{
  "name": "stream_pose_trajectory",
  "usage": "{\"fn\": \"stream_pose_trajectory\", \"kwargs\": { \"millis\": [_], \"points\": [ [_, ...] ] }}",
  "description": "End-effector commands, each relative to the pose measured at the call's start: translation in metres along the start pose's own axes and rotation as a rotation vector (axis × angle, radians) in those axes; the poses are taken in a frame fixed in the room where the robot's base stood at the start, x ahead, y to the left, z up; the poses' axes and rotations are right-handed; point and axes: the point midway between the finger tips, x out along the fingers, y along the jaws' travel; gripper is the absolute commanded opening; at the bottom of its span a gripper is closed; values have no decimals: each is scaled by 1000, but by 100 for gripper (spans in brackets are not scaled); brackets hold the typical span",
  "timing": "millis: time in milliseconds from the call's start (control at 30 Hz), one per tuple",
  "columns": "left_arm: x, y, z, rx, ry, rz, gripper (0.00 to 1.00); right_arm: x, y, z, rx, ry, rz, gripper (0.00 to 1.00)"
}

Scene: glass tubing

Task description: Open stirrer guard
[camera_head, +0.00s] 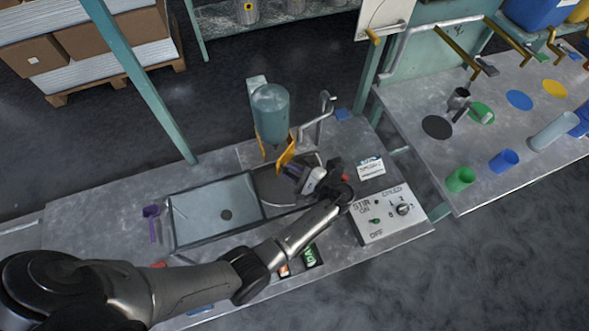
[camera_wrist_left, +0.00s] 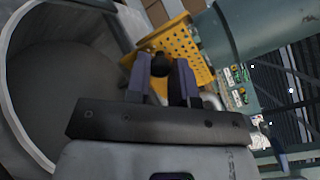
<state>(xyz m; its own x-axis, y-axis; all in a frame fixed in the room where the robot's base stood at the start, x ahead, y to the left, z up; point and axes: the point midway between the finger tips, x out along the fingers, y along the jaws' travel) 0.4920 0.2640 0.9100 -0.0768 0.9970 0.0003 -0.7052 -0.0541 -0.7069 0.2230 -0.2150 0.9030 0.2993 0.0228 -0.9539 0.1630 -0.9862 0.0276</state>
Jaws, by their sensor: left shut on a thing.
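The stirrer guard is a yellow panel (camera_head: 285,152) below the teal stirrer motor (camera_head: 270,110). In the left wrist view it is a perforated yellow sheet (camera_wrist_left: 178,42) beside the teal housing (camera_wrist_left: 255,28). My left gripper (camera_head: 291,171) is at the guard, over the vessel area at the right end of the sink. In the left wrist view its two fingers (camera_wrist_left: 161,76) are closed around a dark round knob (camera_wrist_left: 160,63) in front of the yellow sheet. How the knob joins the guard is hidden. My right gripper is not in view.
A control panel (camera_head: 375,228) marked STIR ON and OFF stands right of my forearm. A grey sink (camera_head: 215,212) and a purple tool (camera_head: 152,212) lie to the left. A side table (camera_head: 520,185) holds green and blue cups. A round metal vessel opening (camera_wrist_left: 62,95) shows in the left wrist view.

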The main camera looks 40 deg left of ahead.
Motion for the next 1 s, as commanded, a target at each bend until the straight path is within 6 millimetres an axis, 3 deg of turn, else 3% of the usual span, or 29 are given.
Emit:
{"fn": "stream_pose_trajectory", "kwargs": {
  "millis": [367,400,633,1000],
  "points": [
    [1,0,0,-1,-4,4,0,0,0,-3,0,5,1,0],
    [1,0,0,-1,-4,4,25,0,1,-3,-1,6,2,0],
    [1,0,0,-1,-4,4,47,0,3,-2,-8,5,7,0],
    [1,0,0,0,-4,4,48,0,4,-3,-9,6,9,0]
  ]
}}
